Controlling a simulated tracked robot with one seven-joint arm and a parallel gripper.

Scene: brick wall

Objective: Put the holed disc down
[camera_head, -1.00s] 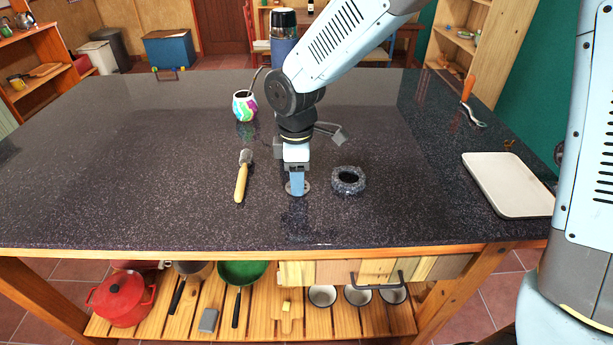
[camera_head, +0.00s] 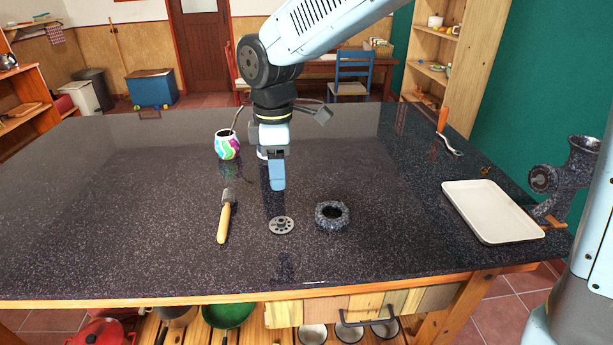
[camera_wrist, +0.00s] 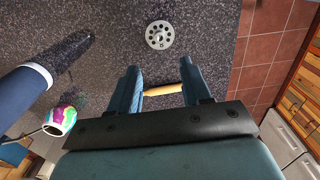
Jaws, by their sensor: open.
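The holed disc (camera_head: 281,225) is a small grey metal plate with a ring of holes. It lies flat on the dark speckled countertop (camera_head: 150,200), between a wooden-handled tool and a dark speckled ring. In the wrist view the disc (camera_wrist: 160,35) lies beyond the fingertips, apart from them. My gripper (camera_head: 277,186) is above the counter, behind the disc as the head camera sees it, and holds nothing. In the wrist view my gripper (camera_wrist: 159,74) shows its two blue fingers spread apart.
The wooden-handled tool (camera_head: 226,218) lies left of the disc and the speckled ring (camera_head: 332,215) right of it. A colourful cup (camera_head: 227,145) stands behind. A white tray (camera_head: 490,210), a grinder (camera_head: 567,180) and an orange-handled tool (camera_head: 445,130) are at the right. The counter's left side is clear.

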